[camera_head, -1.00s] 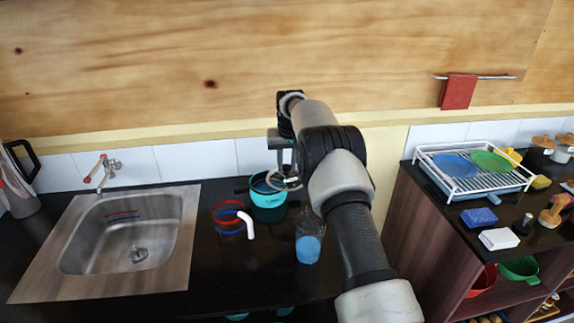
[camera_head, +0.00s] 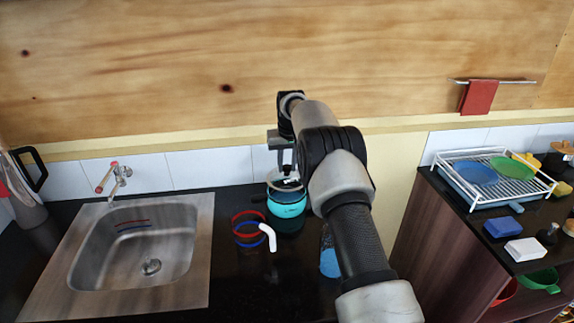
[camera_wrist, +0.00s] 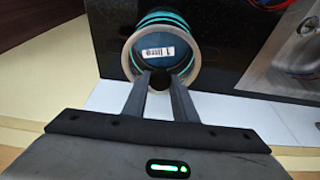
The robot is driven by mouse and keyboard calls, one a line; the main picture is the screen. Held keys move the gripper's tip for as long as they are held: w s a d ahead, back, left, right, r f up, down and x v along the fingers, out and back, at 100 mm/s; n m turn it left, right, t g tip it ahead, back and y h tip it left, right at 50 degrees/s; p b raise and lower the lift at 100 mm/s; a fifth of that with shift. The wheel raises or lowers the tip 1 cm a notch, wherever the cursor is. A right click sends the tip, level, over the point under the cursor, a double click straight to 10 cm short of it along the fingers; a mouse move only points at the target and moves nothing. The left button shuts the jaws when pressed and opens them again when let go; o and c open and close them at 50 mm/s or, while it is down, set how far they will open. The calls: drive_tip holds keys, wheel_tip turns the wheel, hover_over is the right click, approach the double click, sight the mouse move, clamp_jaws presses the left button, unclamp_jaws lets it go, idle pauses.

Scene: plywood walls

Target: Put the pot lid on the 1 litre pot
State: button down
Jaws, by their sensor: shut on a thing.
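The 1 litre pot (camera_head: 287,208) is teal with a dark rim and stands on the black counter. In the wrist view the pot (camera_wrist: 172,15) shows teal bands, and a "1 litre" label is visible. The pot lid (camera_head: 282,184) appears clear with a pale rim, at the pot's mouth; in the wrist view its rim (camera_wrist: 192,68) rings the view of the pot. My gripper (camera_wrist: 160,80) is shut on the lid's dark knob, and it also shows above the pot in the head view (camera_head: 287,172). I cannot tell whether the lid touches the pot.
Red and blue rings (camera_head: 248,228) and a white curved handle (camera_head: 268,237) are left of the pot. A blue item (camera_head: 329,262) is at its front right, partly behind my arm. The sink (camera_head: 140,250) is at left; a dish rack (camera_head: 490,182) stands right.

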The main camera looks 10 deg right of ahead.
sight(287, 172)
drive_tip(key=shift+f+b, duration=0.8)
drive_tip(key=shift+f, duration=1)
drive_tip(key=shift+f, duration=0.65)
drive_tip(key=c, duration=1.4)
unclamp_jaws()
drive_tip(key=shift+o, duration=0.2)
